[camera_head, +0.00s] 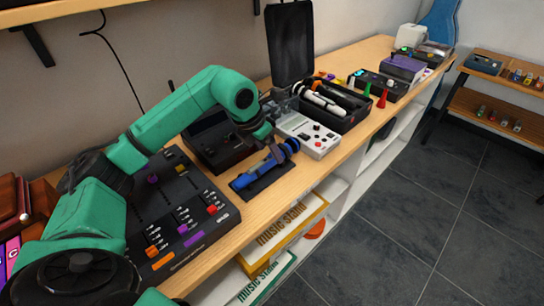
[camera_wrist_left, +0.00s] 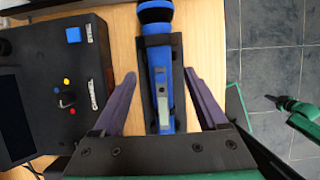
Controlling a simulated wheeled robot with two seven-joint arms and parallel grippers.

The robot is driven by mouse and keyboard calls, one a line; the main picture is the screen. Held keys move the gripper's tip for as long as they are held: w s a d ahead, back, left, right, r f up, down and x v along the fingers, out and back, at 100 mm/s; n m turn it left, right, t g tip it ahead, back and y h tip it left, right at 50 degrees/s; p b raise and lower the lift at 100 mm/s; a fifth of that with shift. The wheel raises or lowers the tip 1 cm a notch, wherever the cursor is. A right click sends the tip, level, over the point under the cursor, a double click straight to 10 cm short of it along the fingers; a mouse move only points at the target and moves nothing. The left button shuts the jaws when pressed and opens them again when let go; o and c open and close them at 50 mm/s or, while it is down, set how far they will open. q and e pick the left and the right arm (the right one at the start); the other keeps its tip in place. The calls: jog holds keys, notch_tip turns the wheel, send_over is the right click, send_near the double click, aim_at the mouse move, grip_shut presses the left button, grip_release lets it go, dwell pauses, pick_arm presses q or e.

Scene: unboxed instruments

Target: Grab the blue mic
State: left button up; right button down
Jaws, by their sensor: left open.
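The blue mic (camera_head: 262,172) lies on a black holder (camera_head: 247,193) on the wooden table in the head view. In the left wrist view the mic (camera_wrist_left: 160,65) points away from me, with its dark head at the top edge and a grey patch on its body. My left gripper (camera_head: 270,150) is above the mic. In the left wrist view the open gripper (camera_wrist_left: 160,77) has one purple finger on each side of the mic, apart from it. Part of the mic is hidden by the gripper in the head view. My right gripper is not clearly seen.
A black mixer (camera_head: 185,215) stands at the near left, a dark box (camera_head: 215,140) behind the mic, and a white device (camera_head: 309,135) to its right. A black case (camera_head: 340,108) stands farther along. The table's front edge is close to the mic.

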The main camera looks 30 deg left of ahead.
pick_arm(q)
jog(key=shift+x, duration=1)
grip_shut()
jog(key=shift+r, duration=0.15)
